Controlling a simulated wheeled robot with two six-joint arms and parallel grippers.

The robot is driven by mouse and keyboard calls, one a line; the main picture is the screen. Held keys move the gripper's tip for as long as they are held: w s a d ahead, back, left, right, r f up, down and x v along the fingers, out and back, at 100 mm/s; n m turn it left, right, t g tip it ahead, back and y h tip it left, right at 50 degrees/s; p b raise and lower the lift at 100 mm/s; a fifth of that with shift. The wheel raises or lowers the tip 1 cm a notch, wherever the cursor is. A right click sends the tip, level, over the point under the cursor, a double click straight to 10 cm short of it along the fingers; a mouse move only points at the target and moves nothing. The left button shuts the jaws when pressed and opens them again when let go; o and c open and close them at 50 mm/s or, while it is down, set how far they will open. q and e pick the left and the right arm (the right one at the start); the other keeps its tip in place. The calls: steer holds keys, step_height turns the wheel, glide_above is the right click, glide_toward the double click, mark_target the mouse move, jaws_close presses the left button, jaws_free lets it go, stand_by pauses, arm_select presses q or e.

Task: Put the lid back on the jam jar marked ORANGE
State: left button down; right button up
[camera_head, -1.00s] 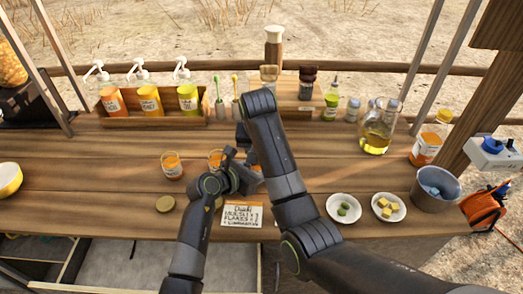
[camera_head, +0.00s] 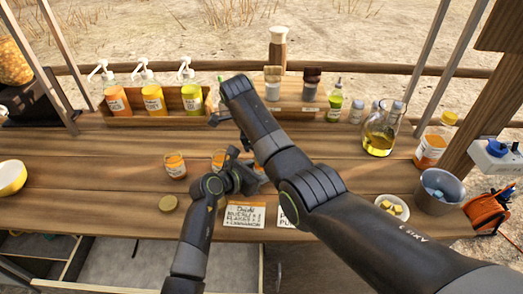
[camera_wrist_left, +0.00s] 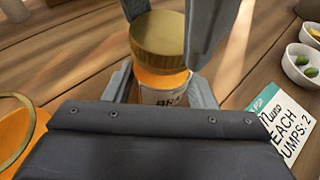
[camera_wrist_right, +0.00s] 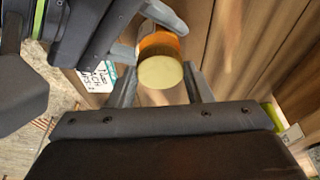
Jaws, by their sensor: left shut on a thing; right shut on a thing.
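My left gripper (camera_wrist_left: 163,90) is shut on an orange-filled jam jar (camera_wrist_left: 160,88), whose label is only partly readable. The jar stands upright in the left wrist view and is mostly hidden by my arms in the head view. A gold lid (camera_wrist_left: 158,35) is at its mouth; I cannot tell whether it is fully seated. My right gripper (camera_wrist_right: 160,85) is shut on this lid (camera_wrist_right: 160,73), from above. In the head view, the left gripper (camera_head: 240,172) is right of two other orange jars (camera_head: 175,165) (camera_head: 218,160). A loose gold lid (camera_head: 168,203) lies in front.
A recipe card (camera_head: 244,216) and another card (camera_head: 288,212) lie near the front edge. A pump-bottle rack (camera_head: 180,102) stands at the back left. An oil jug (camera_head: 380,135), metal bucket (camera_head: 438,190) and small plate (camera_head: 392,207) are at right.

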steer(key=m, duration=0.2)
steer(key=m+g, duration=0.1)
steer(key=m, duration=0.2)
steer(key=shift+w+m, duration=0.25)
steer(key=shift+m, duration=0.05)
steer(key=o, duration=0.9)
steer(key=shift+s+r, duration=0.1)
steer(key=shift+r, duration=2.2)
steer(key=o, duration=0.6)
arm_select(q)
steer(key=c, duration=0.5)
jaws_free()
